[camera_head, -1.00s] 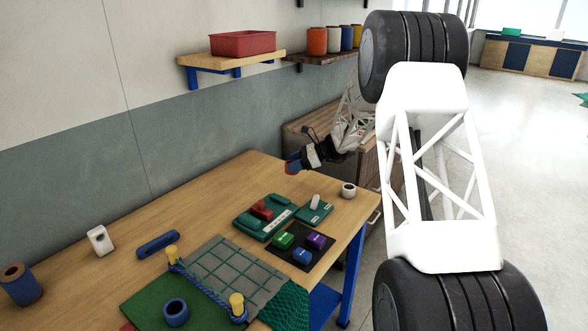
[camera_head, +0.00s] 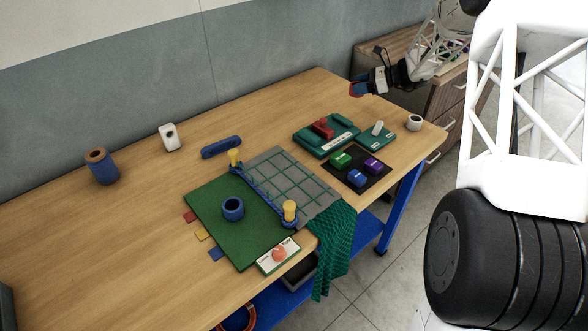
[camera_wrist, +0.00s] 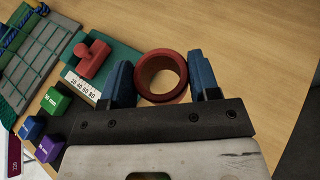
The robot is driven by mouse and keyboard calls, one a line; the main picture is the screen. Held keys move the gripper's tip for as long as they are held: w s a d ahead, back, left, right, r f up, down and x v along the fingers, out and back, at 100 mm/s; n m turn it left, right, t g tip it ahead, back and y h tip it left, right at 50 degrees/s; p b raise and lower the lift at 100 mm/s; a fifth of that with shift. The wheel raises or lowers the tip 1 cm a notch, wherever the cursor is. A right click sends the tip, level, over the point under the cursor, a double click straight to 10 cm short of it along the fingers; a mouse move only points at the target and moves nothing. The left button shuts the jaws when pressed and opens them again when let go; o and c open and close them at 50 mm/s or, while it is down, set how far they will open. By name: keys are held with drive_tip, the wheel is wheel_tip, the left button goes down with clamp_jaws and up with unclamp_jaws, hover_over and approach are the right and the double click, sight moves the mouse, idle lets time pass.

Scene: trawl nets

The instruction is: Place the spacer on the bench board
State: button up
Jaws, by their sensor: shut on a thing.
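A red ring (camera_wrist: 139,78), which I take to be the spacer, is between the blue fingers of my gripper (camera_wrist: 162,82) in the wrist view, with its round opening facing the camera. My gripper is shut on it. In the head view my gripper (camera_head: 360,89) is at the table's far right end, with the red ring (camera_head: 358,94) small at its tip. It looks held above the wood. A green board (camera_head: 212,213), perhaps the bench board, lies at the table's middle, with a blue ring (camera_head: 233,208) on it. No label tells which board is meant.
A gauge tray (camera_head: 314,143) with a red handled piece and a dark mat (camera_head: 350,186) with coloured blocks lie near my gripper. A grey ring (camera_head: 414,122) stands near the right edge. The left tabletop is mostly free.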

drive_tip(key=s+a, duration=0.6)
drive_tip(key=s, duration=0.6)
drive_tip(key=s+a, duration=0.7)
drive_tip(key=s, duration=0.5)
drive_tip(key=s+a+r+m+t, duration=0.1)
drive_tip(key=s+a, duration=0.6)
drive_tip(key=s, duration=0.5)
drive_tip(key=shift+r, duration=0.1)
hover_over(294, 185)
drive_tip(key=shift+f, duration=3.15)
drive_tip(key=shift+f, duration=0.1)
drive_tip(key=shift+f, duration=1.75)
drive_tip(key=shift+f, duration=0.15)
drive_tip(key=o, duration=0.9)
